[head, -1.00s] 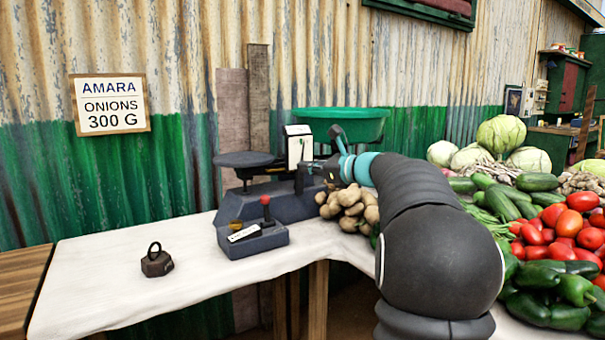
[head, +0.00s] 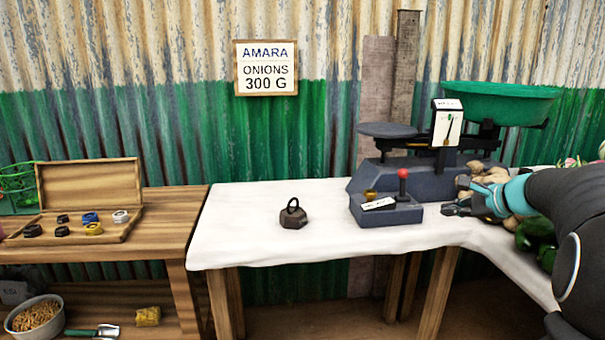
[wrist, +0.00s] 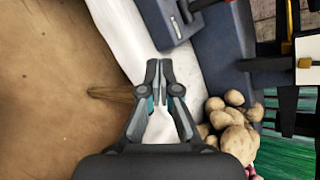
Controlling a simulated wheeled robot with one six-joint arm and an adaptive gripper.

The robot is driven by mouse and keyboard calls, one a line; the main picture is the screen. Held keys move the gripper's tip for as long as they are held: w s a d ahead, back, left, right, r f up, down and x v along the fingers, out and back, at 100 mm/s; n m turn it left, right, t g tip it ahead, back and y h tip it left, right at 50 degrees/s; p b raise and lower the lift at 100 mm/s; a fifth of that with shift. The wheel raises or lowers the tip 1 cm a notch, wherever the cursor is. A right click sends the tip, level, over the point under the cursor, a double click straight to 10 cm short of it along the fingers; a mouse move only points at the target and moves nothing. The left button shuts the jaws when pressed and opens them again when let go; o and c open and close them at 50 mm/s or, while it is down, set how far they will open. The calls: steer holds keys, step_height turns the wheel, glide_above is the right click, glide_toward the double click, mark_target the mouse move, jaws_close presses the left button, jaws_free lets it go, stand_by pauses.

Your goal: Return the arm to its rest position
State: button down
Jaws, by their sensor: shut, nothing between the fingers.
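My gripper (head: 466,196) is at the right in the head view, in front of the balance and beside the small box with the red-knobbed lever. In the wrist view my gripper (wrist: 161,98) is shut, with nothing between its fingertips. It hangs over the front edge of the white-covered table (head: 240,215). My dark arm reaches in from the right edge of the head view.
The balance (head: 440,175) carries a green pan (head: 500,105) and a flat dark plate (head: 386,130). The lever box (head: 386,212) stands before it. Potatoes (wrist: 235,130) lie close to my gripper. A dark ringed weight (head: 293,216) stands left. An open wooden weight case (head: 90,195) sits further left.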

steer(key=s+a+f+n+g+h, duration=0.1)
steer(key=s+a+f+n, duration=0.2)
steer(key=s+a+n, duration=0.3)
steer(key=s+a+f+n+g+h, duration=0.2)
steer(key=s+a+f+n, duration=0.2)
steer(key=s, duration=1.2)
steer(key=s+a+f+n+g+h, duration=0.1)
steer(key=s+a+f+n+h, duration=0.1)
steer(key=s+a+n, duration=0.7)
steer(key=shift+s+a+f+g, duration=0.35)
steer(key=shift+s+f, duration=0.3)
steer(key=shift+s, duration=0.85)
